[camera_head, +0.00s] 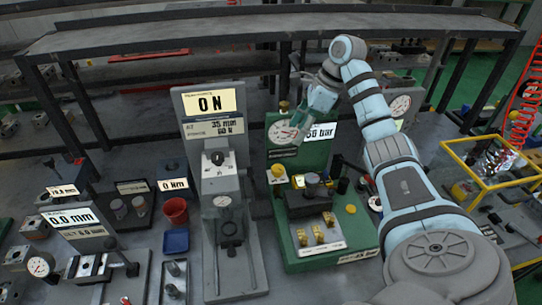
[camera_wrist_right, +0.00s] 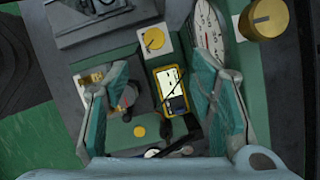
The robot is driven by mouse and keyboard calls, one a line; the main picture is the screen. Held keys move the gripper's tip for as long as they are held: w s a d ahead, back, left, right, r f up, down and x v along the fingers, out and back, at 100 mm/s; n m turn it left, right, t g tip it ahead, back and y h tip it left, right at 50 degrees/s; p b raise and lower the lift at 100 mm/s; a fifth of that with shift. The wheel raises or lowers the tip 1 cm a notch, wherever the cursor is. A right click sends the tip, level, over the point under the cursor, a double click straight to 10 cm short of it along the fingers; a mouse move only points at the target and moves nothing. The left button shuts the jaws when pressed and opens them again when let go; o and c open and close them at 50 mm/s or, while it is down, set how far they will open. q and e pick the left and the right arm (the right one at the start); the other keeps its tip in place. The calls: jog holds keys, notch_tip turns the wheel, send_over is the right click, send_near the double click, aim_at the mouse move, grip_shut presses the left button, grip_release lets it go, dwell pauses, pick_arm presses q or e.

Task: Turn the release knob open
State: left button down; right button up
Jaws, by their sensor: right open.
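A round yellow knob (camera_head: 278,171) sits on a white plate on the left of the green test stand (camera_head: 300,170). It shows in the right wrist view (camera_wrist_right: 153,38) at top centre. A brass knob (camera_head: 284,105) stands on top of the stand, beside the dial, and shows at upper right in the wrist view (camera_wrist_right: 265,20). I cannot tell which is the release knob. My right gripper (camera_head: 301,133) is open and empty in front of the stand's dial. Its fingers (camera_wrist_right: 157,80) are spread over the stand, apart from both knobs. My left gripper is not in view.
A dial gauge (camera_head: 282,132) and a "56 bar" display (camera_head: 321,132) are on the green stand. A grey press (camera_head: 220,190) stands close on its left. A yellow frame (camera_head: 490,165) is at right. A shelf (camera_head: 200,30) runs behind.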

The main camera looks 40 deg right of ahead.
aim_at(280, 168)
jog(key=b+x, duration=0.1)
jog(key=x, duration=0.3)
jog(key=b+x, duration=0.2)
jog(key=x, duration=0.1)
jog(key=s+b+x, duration=0.1)
jog(key=b+x, duration=0.1)
jog(key=x, duration=0.2)
jog(key=shift+a+f, duration=0.15)
jog(key=shift+f, duration=0.25)
jog(key=shift+w+a+f, duration=0.25)
jog(key=shift+w+f, duration=0.25)
jog(key=shift+f, duration=0.35)
jog(key=shift+s, duration=0.1)
jog(key=shift+s+r, duration=0.1)
jog(key=shift+s, duration=0.1)
jog(key=shift+c, duration=0.2)
jog(key=c, duration=1.1)
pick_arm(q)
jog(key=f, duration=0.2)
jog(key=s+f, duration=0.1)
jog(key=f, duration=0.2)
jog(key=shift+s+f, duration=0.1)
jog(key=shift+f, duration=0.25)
